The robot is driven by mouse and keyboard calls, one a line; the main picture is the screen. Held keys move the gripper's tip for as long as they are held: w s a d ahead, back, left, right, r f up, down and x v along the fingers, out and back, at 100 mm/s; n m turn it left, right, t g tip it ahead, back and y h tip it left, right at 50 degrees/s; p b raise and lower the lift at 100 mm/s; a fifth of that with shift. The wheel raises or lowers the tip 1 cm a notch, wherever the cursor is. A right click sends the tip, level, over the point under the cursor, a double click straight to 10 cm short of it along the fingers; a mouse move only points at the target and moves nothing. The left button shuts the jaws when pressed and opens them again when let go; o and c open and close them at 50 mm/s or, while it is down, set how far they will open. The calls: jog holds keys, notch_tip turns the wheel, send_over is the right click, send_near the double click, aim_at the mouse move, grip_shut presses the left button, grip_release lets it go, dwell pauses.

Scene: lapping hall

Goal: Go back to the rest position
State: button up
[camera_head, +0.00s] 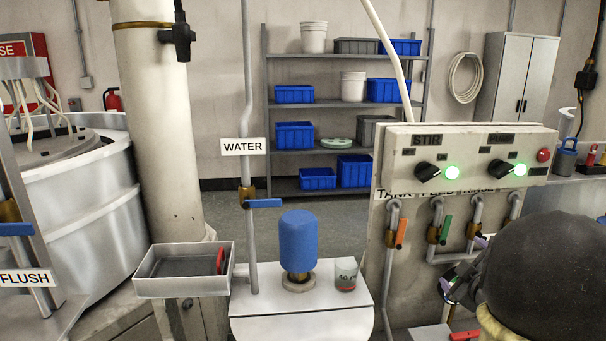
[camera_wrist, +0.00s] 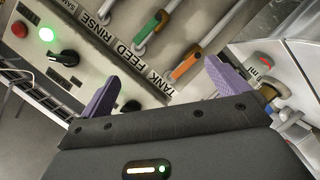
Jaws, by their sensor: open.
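My gripper (camera_head: 464,268) is at the lower right of the head view, in front of the valve panel (camera_head: 375,262), partly hidden by my own dark arm link. In the wrist view its two purple fingers (camera_wrist: 163,90) stand wide apart with nothing held between them. Behind them are the panel's "TANK FEED RINSE" label (camera_wrist: 125,62), a green valve handle (camera_wrist: 152,25) and an orange one (camera_wrist: 185,64). I cannot tell the exact gap between the fingers and the panel.
A white stand (camera_head: 258,328) carries a blue cylinder (camera_head: 298,240) and a beaker (camera_head: 345,274) with red at its bottom. A grey tray (camera_head: 184,286) holds a red item. The WATER pipe (camera_head: 248,170) rises left of the cylinder. Two green lamps glow on the STIR box (camera_head: 470,150).

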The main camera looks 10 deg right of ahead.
jog(key=a+f+m+g+y, duration=0.1)
jog(key=a+f+m+g, duration=0.2)
jog(key=a, duration=0.4)
jog(key=a+f+m+g+y, duration=0.1)
jog(key=a+f+m+g, duration=0.1)
jog(key=a+f, duration=0.5)
jog(key=s+a+f+m+g+y, duration=0.1)
jog(key=s+a+f+g, duration=0.2)
jog(key=s+a, duration=0.4)
jog(key=s+a+f+m+g+y, duration=0.1)
jog(key=s+a+f+g+y, duration=0.15)
jog(key=s+a, duration=0.45)
notch_tip(320, 180, down, 10)
jog(key=w+a+g+b, duration=0.1)
jog(key=a+b, duration=0.1)
jog(key=b, duration=0.8)
jog(key=w+p+v, duration=0.2)
jog(key=p+v, duration=0.9)
jog(key=w+a+r+p+v, duration=0.1)
jog(key=w+p+v, duration=0.2)
jog(key=p+v, duration=0.8)
jog(key=shift+a+r+m+h+p, duration=0.3)
jog(key=shift+a+h+p, duration=0.05)
jog(key=shift+a+p, duration=0.1)
